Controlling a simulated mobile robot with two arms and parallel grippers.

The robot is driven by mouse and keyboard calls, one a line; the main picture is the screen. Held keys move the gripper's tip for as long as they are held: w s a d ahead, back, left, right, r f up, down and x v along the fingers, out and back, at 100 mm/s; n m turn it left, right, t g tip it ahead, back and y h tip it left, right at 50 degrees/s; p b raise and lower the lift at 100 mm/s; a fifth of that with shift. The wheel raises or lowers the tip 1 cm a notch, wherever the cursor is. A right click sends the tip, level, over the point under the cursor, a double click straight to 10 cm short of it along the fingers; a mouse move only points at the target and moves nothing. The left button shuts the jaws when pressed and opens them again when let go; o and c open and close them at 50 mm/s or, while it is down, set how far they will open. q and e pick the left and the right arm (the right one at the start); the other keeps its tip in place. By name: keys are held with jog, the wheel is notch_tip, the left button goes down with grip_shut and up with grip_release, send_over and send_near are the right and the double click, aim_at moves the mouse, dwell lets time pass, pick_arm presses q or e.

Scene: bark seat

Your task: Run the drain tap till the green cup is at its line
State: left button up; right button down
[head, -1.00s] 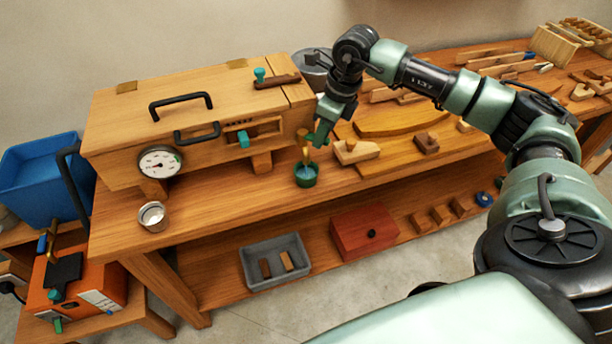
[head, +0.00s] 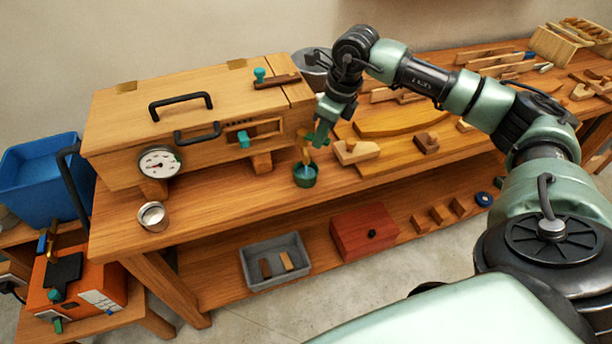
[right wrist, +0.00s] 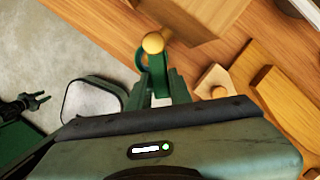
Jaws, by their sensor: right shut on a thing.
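The green cup (head: 306,176) stands upright on the bench below the right end of the wooden box, with bluish water showing inside. The brass drain tap (head: 307,155) is just above it. My right gripper (head: 319,138) is at the tap, shut on its handle. In the right wrist view the tap's round brass end (right wrist: 153,43) shows just beyond the green fingers (right wrist: 157,82), and a green curved rim shows beside it. The cup's line is too small to make out. A small dark forked shape at the left of that view may be my left gripper; its state is unclear.
The wooden box (head: 190,115) has black handles and a dial (head: 160,162). A metal cup (head: 153,216) stands at the bench's left front. Wooden blocks (head: 356,151) lie close right of the tap. A grey tray (head: 275,262) and red box (head: 363,232) are on the lower shelf.

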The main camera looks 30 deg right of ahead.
dwell(0.4)
jog(key=a+m, duration=0.1)
jog(key=m, duration=0.2)
jog(key=a+m+h, duration=0.1)
jog(key=m, duration=0.2)
jog(key=a+m+h+b, duration=0.1)
jog(key=a+m, duration=0.1)
jog(key=m, duration=0.2)
jog(key=shift+s, duration=0.25)
jog(key=c, duration=1.3)
grip_release()
jog(key=shift+a, duration=0.1)
